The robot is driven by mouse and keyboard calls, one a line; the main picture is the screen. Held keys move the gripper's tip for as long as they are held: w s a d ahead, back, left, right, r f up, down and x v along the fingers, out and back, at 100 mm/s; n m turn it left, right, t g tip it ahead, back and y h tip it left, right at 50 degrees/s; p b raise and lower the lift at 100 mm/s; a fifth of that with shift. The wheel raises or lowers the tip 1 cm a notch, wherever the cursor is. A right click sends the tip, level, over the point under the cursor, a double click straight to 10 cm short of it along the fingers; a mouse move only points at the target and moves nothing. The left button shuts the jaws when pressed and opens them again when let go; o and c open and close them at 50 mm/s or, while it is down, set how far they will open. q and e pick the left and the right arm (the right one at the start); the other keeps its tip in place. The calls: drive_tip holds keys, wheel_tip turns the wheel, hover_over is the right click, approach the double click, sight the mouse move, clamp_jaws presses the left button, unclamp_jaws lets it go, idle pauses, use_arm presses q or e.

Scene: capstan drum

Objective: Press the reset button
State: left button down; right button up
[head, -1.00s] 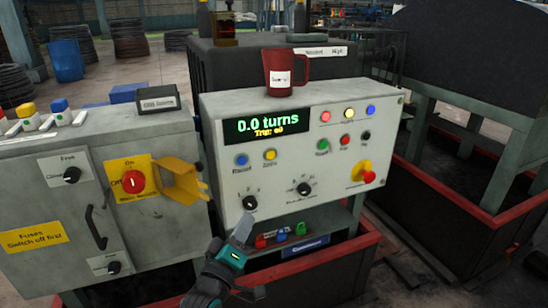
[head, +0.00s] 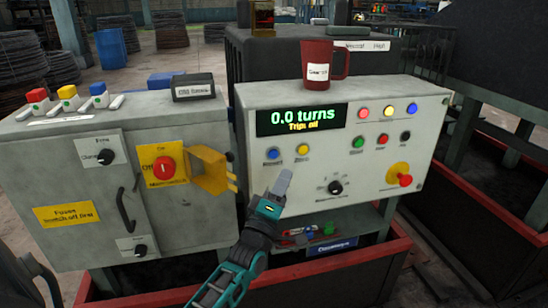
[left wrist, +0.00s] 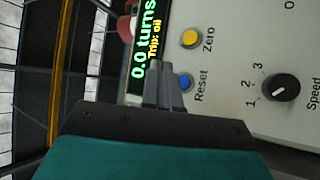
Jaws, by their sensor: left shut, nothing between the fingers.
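The blue reset button (head: 273,153) is on the pale control panel (head: 440,130), below the left end of the green-lettered display (head: 302,119). It also shows in the left wrist view (left wrist: 185,82), labelled "Reset", right beside my fingertips. My left gripper (head: 284,178) is shut and empty, its fingertips pointing up just below and right of the button in the head view. Whether they touch the panel I cannot tell. In the left wrist view the shut fingers (left wrist: 160,75) lie partly over the button's edge. My right gripper is not in view.
The yellow zero button (head: 302,150) sits right of reset. A red mug (head: 318,62) stands on the panel top. A yellow guard (head: 208,170) juts from the left cabinet.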

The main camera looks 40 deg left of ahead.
sight(273, 154)
use_arm(q)
drive_tip(key=w+a+b, duration=0.1)
drive_tip(key=w+a, duration=0.1)
drive_tip(key=w+a+b, duration=0.2)
drive_tip(key=a, duration=0.1)
drive_tip(key=shift+w+a, duration=0.1)
drive_tip(key=shift+w, duration=0.1)
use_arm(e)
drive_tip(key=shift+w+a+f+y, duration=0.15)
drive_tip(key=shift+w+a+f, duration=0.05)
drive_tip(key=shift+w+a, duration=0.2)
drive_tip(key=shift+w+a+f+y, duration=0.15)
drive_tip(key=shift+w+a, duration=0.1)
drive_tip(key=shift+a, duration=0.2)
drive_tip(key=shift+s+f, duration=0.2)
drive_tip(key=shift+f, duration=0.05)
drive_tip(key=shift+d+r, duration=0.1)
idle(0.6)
use_arm(q)
drive_tip(key=shift+w+a+b, duration=0.3)
drive_tip(key=shift+a, duration=0.05)
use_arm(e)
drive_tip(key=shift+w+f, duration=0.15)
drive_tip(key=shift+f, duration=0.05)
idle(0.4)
